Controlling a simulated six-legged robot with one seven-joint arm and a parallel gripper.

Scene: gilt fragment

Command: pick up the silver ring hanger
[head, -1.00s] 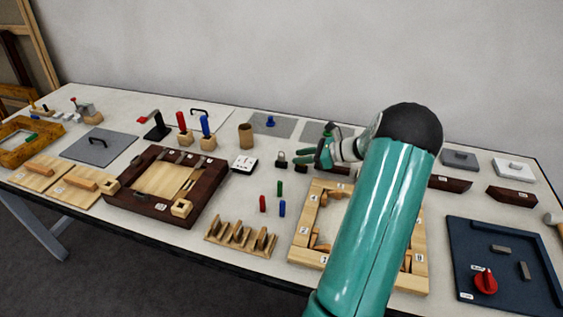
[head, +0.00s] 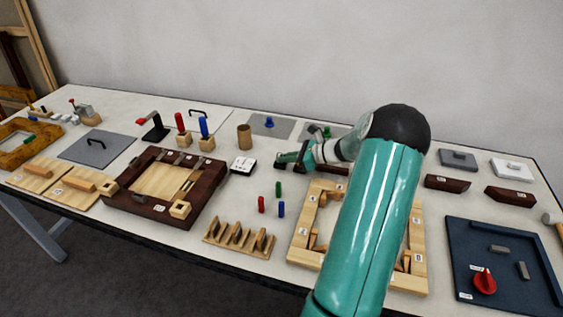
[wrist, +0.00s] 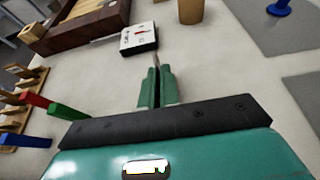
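My gripper (wrist: 156,88) shows in the wrist view with its two green fingers close together, only a narrow gap between them. A thin greyish sliver, which looks like the silver ring hanger (wrist: 156,62) seen edge-on, stands between and just past the fingertips. In the head view my gripper (head: 288,159) is low over the table, right of the white labelled box, at the hanger's place. The fingers hide most of the hanger there. Whether it is clear of the table cannot be told.
The white labelled box (head: 243,165) is close to the left of my gripper, with a wooden cup (head: 244,137) behind it. A light wooden frame (head: 297,236) lies to the front right.

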